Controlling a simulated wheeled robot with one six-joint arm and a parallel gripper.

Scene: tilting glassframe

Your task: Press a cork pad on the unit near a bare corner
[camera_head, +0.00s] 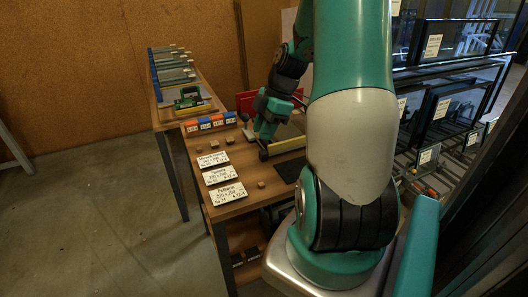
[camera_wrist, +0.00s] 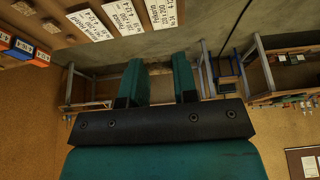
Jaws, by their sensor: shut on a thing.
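My gripper (camera_head: 264,150) points down over the bench, at the left end of a grey flat unit with a pale yellow front edge (camera_head: 289,146). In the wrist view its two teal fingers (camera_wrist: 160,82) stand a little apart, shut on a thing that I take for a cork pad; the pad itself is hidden. Small brown cork-coloured blocks lie on the bench, one near the labels (camera_head: 229,141) and one nearer the front (camera_head: 261,184). My arm hides the unit's right part. I cannot tell which corners are bare or whether the fingertips touch the unit.
White label cards (camera_head: 220,174) lie along the bench's left side. Orange and blue boxes (camera_head: 211,122) stand behind them. A dark mat (camera_head: 287,171) lies in front of the unit. A red panel (camera_head: 246,101) stands at the back. Dark glass racks (camera_head: 440,105) fill the right; open floor lies left.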

